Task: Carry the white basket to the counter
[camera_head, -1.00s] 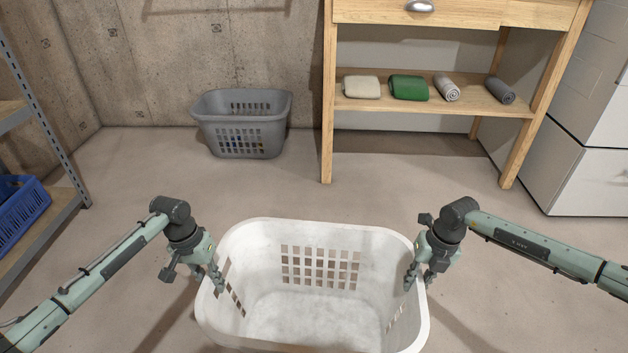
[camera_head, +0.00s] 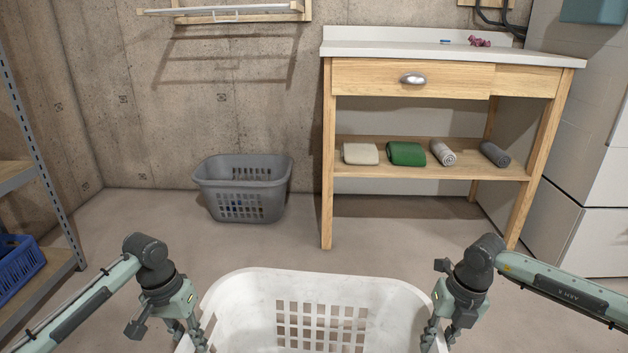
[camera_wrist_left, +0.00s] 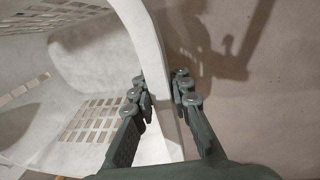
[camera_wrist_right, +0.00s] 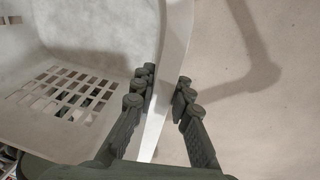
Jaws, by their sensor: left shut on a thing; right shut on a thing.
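The white basket (camera_head: 318,285) is at the bottom middle of the head view, its near part cut off by the picture edge. It looks empty in the part that shows. My left gripper (camera_head: 188,335) is shut on its left rim; in the left wrist view the fingers (camera_wrist_left: 160,92) straddle the basket wall (camera_wrist_left: 146,50). My right gripper (camera_head: 440,335) is shut on the right rim; in the right wrist view the fingers (camera_wrist_right: 164,90) straddle the wall (camera_wrist_right: 176,40). The counter (camera_head: 450,54) has a white top and stands ahead to the right, apart from the basket.
On the counter top lie a pink item (camera_head: 479,41) and a small blue item. Its lower shelf (camera_head: 400,172) holds rolled and folded towels. A grey basket (camera_head: 243,190) stands on the floor by the wall. A metal shelf with a blue crate (camera_head: 18,265) is at left; white appliances (camera_head: 590,200) at right.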

